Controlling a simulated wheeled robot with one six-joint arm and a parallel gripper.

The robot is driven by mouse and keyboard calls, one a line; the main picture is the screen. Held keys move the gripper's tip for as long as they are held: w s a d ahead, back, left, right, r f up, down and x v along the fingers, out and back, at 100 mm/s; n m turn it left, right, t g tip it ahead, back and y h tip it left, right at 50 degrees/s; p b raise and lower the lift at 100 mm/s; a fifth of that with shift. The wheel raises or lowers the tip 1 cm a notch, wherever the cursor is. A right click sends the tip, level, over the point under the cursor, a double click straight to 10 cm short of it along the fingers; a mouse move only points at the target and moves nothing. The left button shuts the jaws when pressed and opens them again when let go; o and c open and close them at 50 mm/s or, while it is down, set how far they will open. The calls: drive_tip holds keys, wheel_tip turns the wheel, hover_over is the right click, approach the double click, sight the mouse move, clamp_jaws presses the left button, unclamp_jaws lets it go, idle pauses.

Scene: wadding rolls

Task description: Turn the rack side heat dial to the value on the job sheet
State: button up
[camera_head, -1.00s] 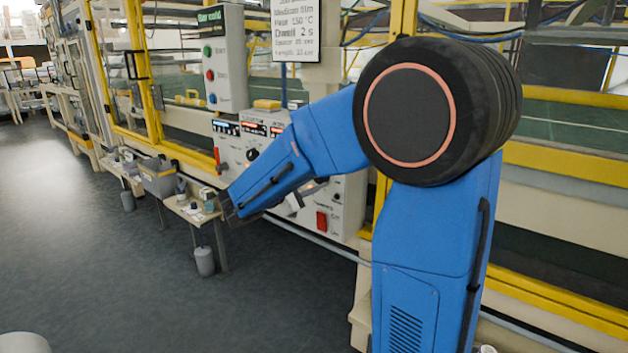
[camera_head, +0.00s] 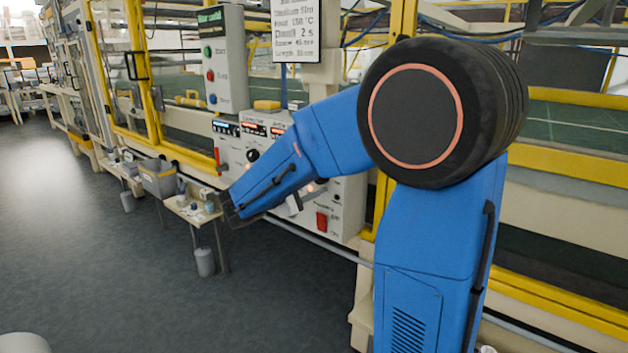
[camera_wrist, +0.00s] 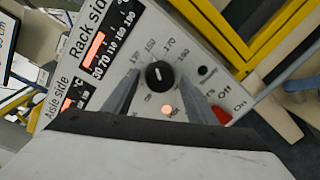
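The rack side heat dial (camera_wrist: 158,75) is a round black knob with a pale pointer mark, on a white panel in the wrist view. Printed numbers ring it, among them 150 and 170; its exact setting is too small to read. My gripper (camera_wrist: 157,88) is open, its two grey fingers reaching toward the panel on either side of the dial. I cannot tell whether they touch it. In the head view my gripper (camera_head: 232,212) is beside the control box, and my arm hides part of the panel. The job sheet (camera_head: 296,32) hangs above; its heat line appears to read 150 °C.
The panel has an orange lamp (camera_wrist: 167,109) below the dial, a red switch (camera_wrist: 221,115) and a red display (camera_wrist: 92,49). Another black knob (camera_head: 252,155) shows on the box. A small table (camera_head: 190,212) stands at left. The floor in front is clear.

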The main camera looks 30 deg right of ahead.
idle(0.3)
drive_tip(key=v, duration=1.7)
drive_tip(key=shift+a, duration=0.2)
drive_tip(key=shift+s+d, duration=0.1)
drive_tip(key=shift+s, duration=0.05)
drive_tip(key=s+d+f+m+g+y, duration=0.2)
drive_tip(key=s+d+f+y, duration=0.25)
drive_tip(key=s, duration=0.35)
drive_tip(key=s+d+f+m+g+y, duration=0.25)
drive_tip(key=s+d+f, duration=0.2)
drive_tip(key=s, duration=0.35)
drive_tip(key=s+a+f+m+t+y, duration=0.4)
drive_tip(key=s+a+m+y, duration=0.1)
drive_tip(key=s+a+y, duration=0.3)
drive_tip(key=shift+s+f+y, duration=0.4)
drive_tip(key=shift+s+y, duration=0.2)
drive_tip(key=shift+a, duration=0.1)
drive_tip(key=shift+c, duration=0.3)
